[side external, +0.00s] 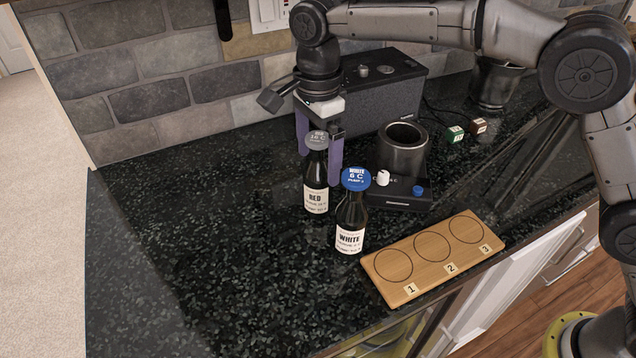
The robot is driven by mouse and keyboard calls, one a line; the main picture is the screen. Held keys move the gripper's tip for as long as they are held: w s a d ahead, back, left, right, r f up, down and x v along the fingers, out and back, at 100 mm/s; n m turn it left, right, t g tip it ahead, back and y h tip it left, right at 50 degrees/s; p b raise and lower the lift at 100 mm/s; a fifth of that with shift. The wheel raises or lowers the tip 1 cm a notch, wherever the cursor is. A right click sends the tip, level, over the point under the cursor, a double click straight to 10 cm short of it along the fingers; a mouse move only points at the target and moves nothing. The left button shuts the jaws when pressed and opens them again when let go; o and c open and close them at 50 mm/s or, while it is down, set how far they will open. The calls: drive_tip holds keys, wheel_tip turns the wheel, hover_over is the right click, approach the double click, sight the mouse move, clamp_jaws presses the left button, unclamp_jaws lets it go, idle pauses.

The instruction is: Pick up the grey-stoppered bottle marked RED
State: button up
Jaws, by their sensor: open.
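The grey-stoppered bottle (316,184) stands upright on the dark counter, with a white label that reads RED. My gripper (320,172) points down over it with its purple fingers open. One finger is at the left of the stopper and the other is at the right of the neck. I cannot tell whether either finger touches the bottle. A blue-stoppered bottle (351,217) marked WHITE stands upright just to the right and nearer the camera. It hides a little of the space beside the RED bottle.
A wooden board (433,258) with circles numbered 1, 2 and 3 lies at the right front. A dark cylindrical appliance (403,150) stands behind the bottles, with a black speaker box (385,92) farther back. The counter (200,240) at left is clear.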

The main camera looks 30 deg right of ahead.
drive_tip(key=shift+f, duration=0.8)
drive_tip(key=shift+c, duration=0.3)
drive_tip(key=shift+r, duration=0.1)
clamp_jaws()
